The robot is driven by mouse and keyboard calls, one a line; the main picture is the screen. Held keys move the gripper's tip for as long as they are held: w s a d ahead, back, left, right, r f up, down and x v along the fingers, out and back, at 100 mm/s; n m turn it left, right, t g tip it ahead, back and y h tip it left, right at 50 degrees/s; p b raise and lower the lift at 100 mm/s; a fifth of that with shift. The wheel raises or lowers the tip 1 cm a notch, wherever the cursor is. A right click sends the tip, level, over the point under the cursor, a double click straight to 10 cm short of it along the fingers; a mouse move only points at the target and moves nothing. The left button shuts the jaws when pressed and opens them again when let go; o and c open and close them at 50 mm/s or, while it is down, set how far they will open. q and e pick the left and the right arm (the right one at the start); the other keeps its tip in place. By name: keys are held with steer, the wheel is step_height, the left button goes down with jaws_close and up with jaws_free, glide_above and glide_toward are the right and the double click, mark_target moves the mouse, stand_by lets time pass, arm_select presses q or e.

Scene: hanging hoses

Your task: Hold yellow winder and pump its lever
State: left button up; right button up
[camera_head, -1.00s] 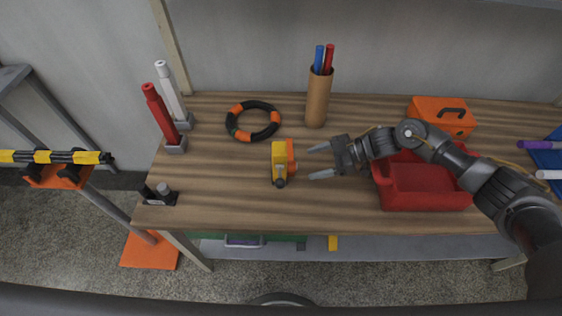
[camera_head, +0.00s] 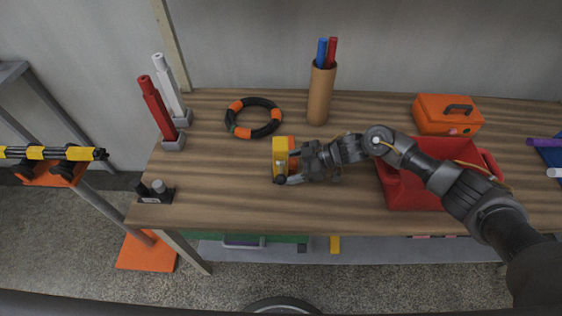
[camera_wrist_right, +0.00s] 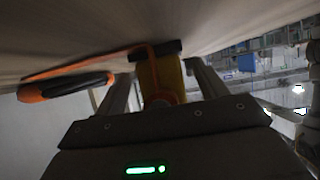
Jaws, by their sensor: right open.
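The yellow winder (camera_head: 280,157) stands on the wooden bench top, left of my right gripper. It has an orange part and a grey and dark lever piece at its front end. My right gripper (camera_head: 288,163) has come in from the right, and its fingers reach around the winder. In the right wrist view the yellow winder (camera_wrist_right: 160,76) sits between the two open fingers (camera_wrist_right: 160,85), with a gap on each side. An orange strip and a dark end piece show at its far end. My left gripper is not in view.
A black and orange ring (camera_head: 253,118) lies behind the winder. A red bin (camera_head: 410,188) stands under my right arm. A cardboard tube with pens (camera_head: 320,95), an orange toolbox (camera_head: 447,115) and red and white sticks (camera_head: 158,108) stand around. The front left bench top is mostly clear.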

steer(key=c, duration=0.8)
